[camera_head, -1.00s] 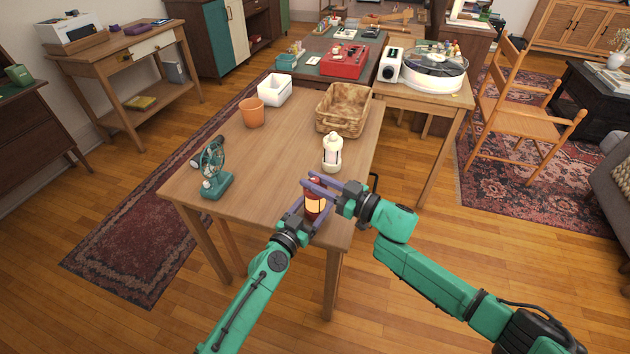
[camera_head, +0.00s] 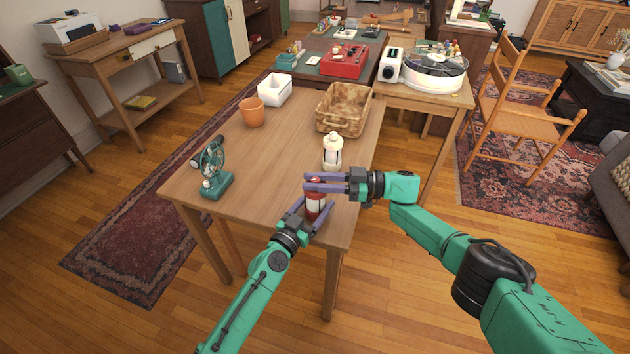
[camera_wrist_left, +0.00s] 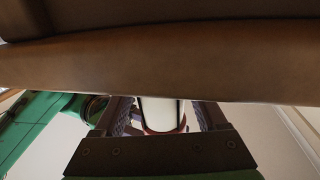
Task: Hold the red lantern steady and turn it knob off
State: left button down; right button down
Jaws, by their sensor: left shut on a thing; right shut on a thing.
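The red lantern (camera_head: 314,209) stands upright near the front right corner of the wooden table, its glass pale and unlit. My left gripper (camera_head: 309,214) is shut around its body from the near side. The left wrist view shows the lantern's pale glass (camera_wrist_left: 161,114) between the two fingers. My right gripper (camera_head: 308,184) reaches in from the right and is shut at the lantern's top. The fingers hide most of the knob there.
The table's middle is clear.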

jog(key=shift+f, duration=0.1)
jog(key=c, duration=0.7)
grip_release()
jog(key=shift+o, duration=0.2)
jog(key=d, duration=1.2)
jog(key=shift+s, duration=0.45)
